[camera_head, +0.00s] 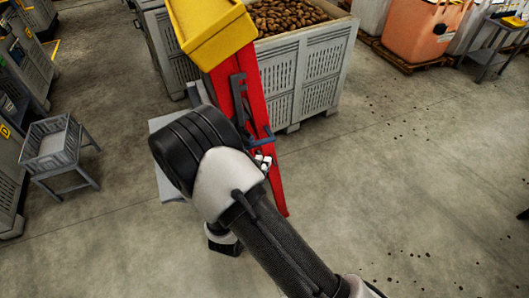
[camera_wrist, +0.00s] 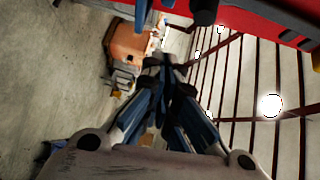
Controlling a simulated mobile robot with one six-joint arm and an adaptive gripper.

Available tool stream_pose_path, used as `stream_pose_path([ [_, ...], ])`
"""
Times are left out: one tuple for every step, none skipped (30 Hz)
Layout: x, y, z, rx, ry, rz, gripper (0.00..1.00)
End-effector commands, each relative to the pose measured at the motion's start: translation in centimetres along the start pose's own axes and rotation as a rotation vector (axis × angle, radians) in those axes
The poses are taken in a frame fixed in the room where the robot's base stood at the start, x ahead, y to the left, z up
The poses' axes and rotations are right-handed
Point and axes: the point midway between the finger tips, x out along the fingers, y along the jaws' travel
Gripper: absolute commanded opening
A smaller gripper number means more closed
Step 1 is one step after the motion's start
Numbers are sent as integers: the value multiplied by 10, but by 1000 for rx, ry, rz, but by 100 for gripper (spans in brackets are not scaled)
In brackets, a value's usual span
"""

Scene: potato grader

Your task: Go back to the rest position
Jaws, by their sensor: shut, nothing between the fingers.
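My gripper (camera_wrist: 165,68) shows in the wrist view, with its fingers drawn together and nothing held between them. In the head view my arm stretches up from the bottom edge and hides most of the gripper. The arm is bent beside a red machine frame (camera_head: 274,165) with a yellow hopper (camera_head: 212,32) on top. The red frame also crosses the upper right of the wrist view (camera_wrist: 262,22), close to the gripper. I cannot tell the exact gap between them.
A grey slatted crate (camera_head: 325,65) of potatoes stands behind the red frame. A grey tray stand (camera_head: 52,150) and grey cabinets are at the left. An orange container (camera_head: 418,30) is at the back right. The floor at the right is mostly clear, with dark specks.

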Motion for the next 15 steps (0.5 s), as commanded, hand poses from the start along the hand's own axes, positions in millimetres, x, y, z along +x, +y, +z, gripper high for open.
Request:
stream_pose_path([
  [-13, -1, 2, -2, -10, -1, 0],
  [-19, -1, 1, -3, -8, -1, 0],
  [-27, -1, 1, -2, -8, -1, 0],
  [-33, -1, 0, -1, -9, -1, 0],
  [-38, -1, -1, -1, -7, -1, 0],
  [-44, 0, -1, -2, -7, -1, 0],
  [-48, 0, -2, -1, -6, -1, 0],
  [-51, 0, -2, 0, -6, -1, 0],
  [-55, 0, -2, 0, -5, -1, 0],
  [-57, 0, -3, 0, -4, -1, 0],
  [-59, 0, -3, 0, -3, -1, 0],
  [-61, 0, -3, 0, -4, -1, 0],
  [-62, 1, -3, 1, -4, -1, 0],
  [-62, 1, -4, 1, -3, -1, 0],
  [-63, 1, -4, 1, -2, -1, 0],
])
